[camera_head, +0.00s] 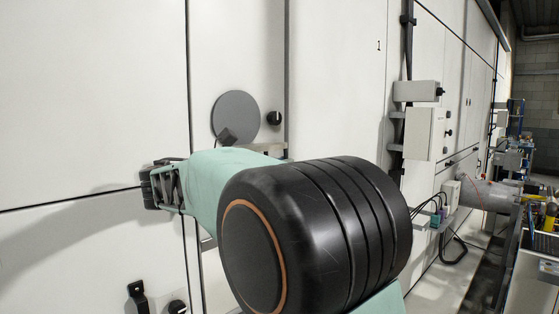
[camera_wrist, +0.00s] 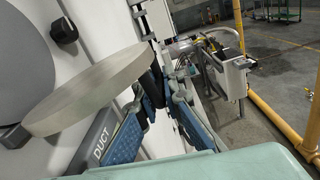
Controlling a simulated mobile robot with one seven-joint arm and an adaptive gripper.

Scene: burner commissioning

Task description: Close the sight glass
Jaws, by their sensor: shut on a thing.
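The sight glass is a round grey face (camera_head: 235,112) on the white wall panel, with a dark block at its lower edge; in the wrist view it shows at the left edge (camera_wrist: 12,95). A lighter round cover plate (camera_wrist: 88,90) stands out from the panel at an angle, apart from the face. My gripper (camera_wrist: 157,92) has its blue-padded fingers closed around a dark piece at the plate's far edge. Part of that grip is hidden. In the head view my arm hides the fingertips, and the cover cannot be told clearly.
A black knob (camera_head: 274,118) sits right of the sight glass. A bar marked DUCT (camera_wrist: 97,146) lies under the cover. Grey boxes (camera_head: 425,133) project from the wall further right. A yellow rail (camera_wrist: 243,30) and open floor show beyond the gripper.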

